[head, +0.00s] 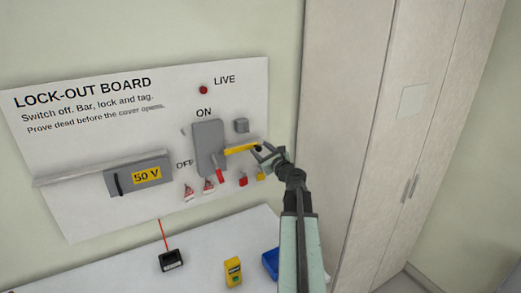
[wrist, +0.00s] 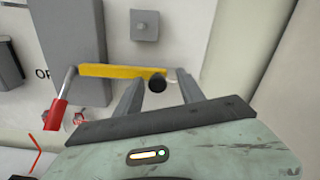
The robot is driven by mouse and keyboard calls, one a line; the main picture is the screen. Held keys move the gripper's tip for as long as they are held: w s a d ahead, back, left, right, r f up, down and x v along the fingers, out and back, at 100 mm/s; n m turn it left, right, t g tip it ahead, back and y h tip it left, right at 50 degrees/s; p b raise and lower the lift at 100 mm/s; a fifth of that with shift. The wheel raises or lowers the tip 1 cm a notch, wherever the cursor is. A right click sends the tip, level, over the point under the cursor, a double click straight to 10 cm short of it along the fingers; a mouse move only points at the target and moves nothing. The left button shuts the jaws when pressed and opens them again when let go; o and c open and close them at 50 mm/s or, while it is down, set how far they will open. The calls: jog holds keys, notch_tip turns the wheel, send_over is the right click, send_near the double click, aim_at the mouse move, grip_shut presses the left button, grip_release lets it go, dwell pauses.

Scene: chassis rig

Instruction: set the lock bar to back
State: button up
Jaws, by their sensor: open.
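The yellow lock bar (head: 240,149) reaches right across the front of the grey switch box (head: 207,140) on the lock-out board. In the wrist view the bar (wrist: 110,71) runs nearly level, with a black knob (wrist: 157,84) at its right end. My gripper (head: 264,151) is at that right end. In the wrist view its two fingers (wrist: 161,80) are apart, with the knob showing between them; I cannot tell whether either touches it. The red-gripped switch lever (head: 219,174) hangs down near the OFF side, and it shows at lower left in the wrist view (wrist: 56,114).
A small grey block (head: 241,125) sticks out of the board above the bar. Red and yellow padlocks (head: 243,180) and tags (head: 188,192) hang below. A meter (head: 171,261), a yellow device (head: 233,271) and a blue bin (head: 270,263) stand on the bench. A tall cabinet (head: 370,130) is at right.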

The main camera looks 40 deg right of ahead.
jog(key=v, duration=0.6)
jog(key=shift+s, duration=0.3)
jog(key=shift+a, duration=0.15)
